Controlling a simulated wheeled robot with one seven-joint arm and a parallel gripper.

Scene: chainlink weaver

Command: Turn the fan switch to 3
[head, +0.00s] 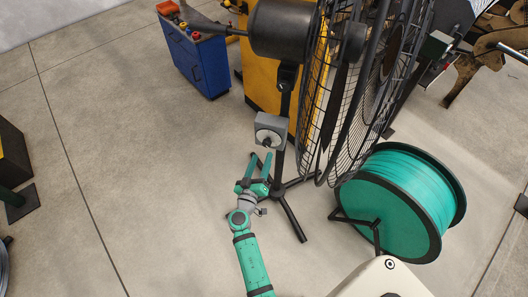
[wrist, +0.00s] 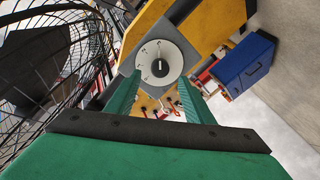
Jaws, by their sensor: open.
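The fan (head: 330,75) stands upright on a dark pole with splayed legs, its wire cage facing right. Its switch box (head: 272,124) is a grey box on the pole with a round pale dial. In the wrist view the dial (wrist: 159,62) shows a dark knob at its centre and small marks near its rim, too small to read surely. My gripper (head: 260,165) is open and empty, just below and in front of the switch box. In the wrist view its two green fingers (wrist: 156,95) point toward the dial, apart from each other, with the dial showing between and beyond their tips.
A large green cable spool (head: 390,205) stands on the floor right of the fan. A blue cabinet (head: 196,60) and a yellow machine (head: 262,75) stand behind. The fan's legs (head: 292,222) spread close to my arm.

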